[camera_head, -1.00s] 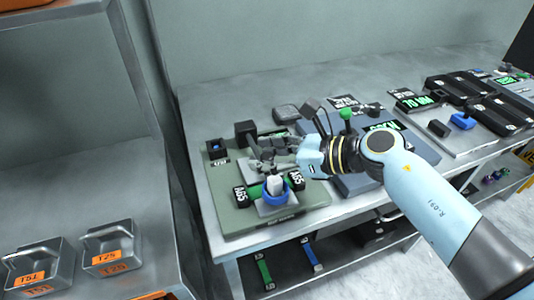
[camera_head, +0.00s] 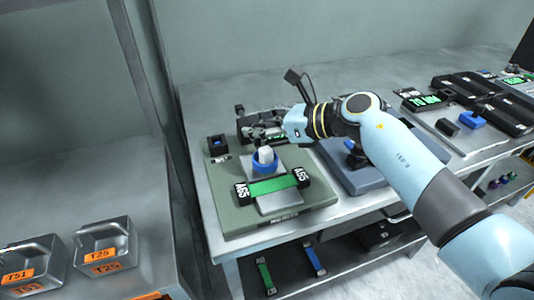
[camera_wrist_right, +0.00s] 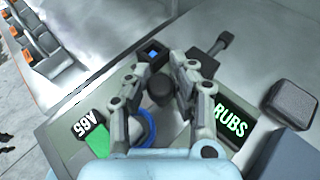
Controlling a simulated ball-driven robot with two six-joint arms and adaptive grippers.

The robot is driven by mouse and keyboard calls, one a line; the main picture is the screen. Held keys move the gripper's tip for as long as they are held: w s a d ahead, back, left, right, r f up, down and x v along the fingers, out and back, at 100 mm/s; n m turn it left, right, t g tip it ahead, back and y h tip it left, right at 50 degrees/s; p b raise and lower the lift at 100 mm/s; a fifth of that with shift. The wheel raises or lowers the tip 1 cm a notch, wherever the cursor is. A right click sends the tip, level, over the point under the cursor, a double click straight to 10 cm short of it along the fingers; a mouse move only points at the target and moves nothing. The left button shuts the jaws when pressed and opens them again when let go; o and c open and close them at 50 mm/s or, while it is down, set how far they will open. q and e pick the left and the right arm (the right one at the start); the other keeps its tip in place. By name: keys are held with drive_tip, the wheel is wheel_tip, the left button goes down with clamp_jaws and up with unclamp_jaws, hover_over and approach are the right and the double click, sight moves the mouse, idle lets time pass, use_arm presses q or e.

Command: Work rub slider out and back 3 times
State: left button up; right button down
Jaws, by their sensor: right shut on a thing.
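The rub slider is a grey plate (camera_head: 282,161) carrying a blue ring with a white block (camera_head: 265,156) in it, on the green-grey test base (camera_head: 228,213). It sits behind a green webbing strip (camera_head: 272,186), whose ends are under black "A65" clamps. My right gripper (camera_head: 262,130) is behind the ring. In the right wrist view its fingers (camera_wrist_right: 167,82) close around a dark round knob (camera_wrist_right: 160,90), the slider's handle as far as I can tell. The blue ring (camera_wrist_right: 146,130) shows beside the fingers. My left gripper is not in view.
A "RUBS" display (camera_wrist_right: 230,121) stands beside the gripper. A small black box with a blue top (camera_head: 216,144) is at the base's left edge. A blue-grey station (camera_head: 357,180) stands to the right, under my arm. Metal bins (camera_head: 103,246) sit on the left shelf.

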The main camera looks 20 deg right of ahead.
drive_tip(key=w, duration=0.1)
drive_tip(key=w+b, duration=0.1)
drive_tip(key=w, duration=0.1)
drive_tip(key=shift+w+a+f, duration=0.1)
drive_tip(key=shift+w+f, duration=0.05)
drive_tip(key=shift+f, duration=0.05)
drive_tip(key=shift+w+r, duration=0.1)
drive_tip(key=shift+w, duration=0.1)
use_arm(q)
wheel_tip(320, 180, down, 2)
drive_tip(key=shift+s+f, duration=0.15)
use_arm(e)
drive_tip(key=shift+r, duration=0.2)
drive_tip(key=c, duration=1.1)
unclamp_jaws()
drive_tip(key=shift+w+f, duration=0.1)
drive_tip(key=shift+w, duration=0.05)
drive_tip(key=shift+o, duration=0.2)
drive_tip(key=shift+s+d, duration=0.2)
drive_tip(key=v, duration=1.1)
drive_tip(key=shift+s+d, duration=0.2)
